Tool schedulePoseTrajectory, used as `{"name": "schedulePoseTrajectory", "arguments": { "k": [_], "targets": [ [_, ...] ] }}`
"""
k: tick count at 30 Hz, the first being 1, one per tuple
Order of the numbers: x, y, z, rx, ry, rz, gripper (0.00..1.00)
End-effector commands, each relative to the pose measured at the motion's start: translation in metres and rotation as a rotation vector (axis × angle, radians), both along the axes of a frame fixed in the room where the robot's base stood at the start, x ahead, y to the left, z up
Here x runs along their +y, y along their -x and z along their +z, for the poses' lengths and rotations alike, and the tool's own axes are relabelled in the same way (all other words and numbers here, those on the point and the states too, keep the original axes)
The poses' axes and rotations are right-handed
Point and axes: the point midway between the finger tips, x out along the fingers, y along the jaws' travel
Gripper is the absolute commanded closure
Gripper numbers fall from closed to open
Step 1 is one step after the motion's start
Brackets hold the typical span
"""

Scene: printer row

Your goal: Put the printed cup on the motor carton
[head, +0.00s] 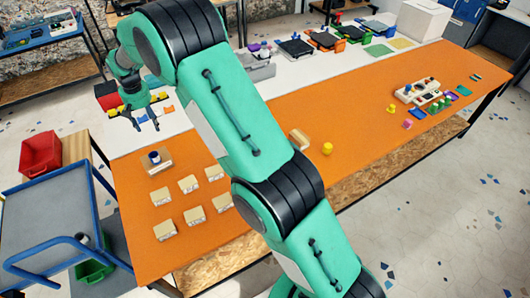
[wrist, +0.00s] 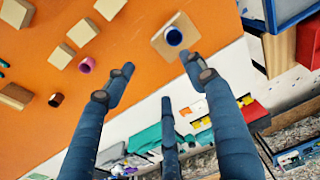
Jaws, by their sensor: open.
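A small dark blue cup (head: 154,157) appears to stand upright on a flat tan carton (head: 164,166) at the left of the orange table. In the wrist view the blue cup (wrist: 174,37) lies within the outline of the carton (wrist: 160,45). I cannot tell for sure whether this is the motor carton. My gripper (head: 146,121) hangs beyond the cup, over the white strip, apart from it. In the wrist view my gripper (wrist: 160,75) has its fingers spread, with nothing between them.
Several smaller tan boxes (head: 163,200) lie near the carton. A pink cup (wrist: 87,65) and a dark cup (wrist: 55,99) stand farther along the table. A yellow cup (head: 327,148) is past my arm. A blue cart (head: 45,225) stands left of the table.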

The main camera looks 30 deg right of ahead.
Motion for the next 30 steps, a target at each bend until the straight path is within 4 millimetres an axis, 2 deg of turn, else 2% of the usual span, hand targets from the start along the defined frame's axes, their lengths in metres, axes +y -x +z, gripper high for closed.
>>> {"name": "schedulePoseTrajectory", "arguments": {
  "k": [1, 3, 12, 21, 30],
  "targets": [
    [-0.007, 0.007, 0.020, -0.011, -0.003, -0.004, 0.45],
    [-0.016, 0.017, 0.040, -0.020, -0.005, -0.006, 0.45],
    [-0.054, 0.070, 0.123, -0.063, -0.014, -0.020, 0.45],
    [-0.090, 0.134, 0.192, -0.106, -0.020, -0.033, 0.45],
    [-0.123, 0.206, 0.243, -0.150, -0.023, -0.046, 0.45]
  ]
}}
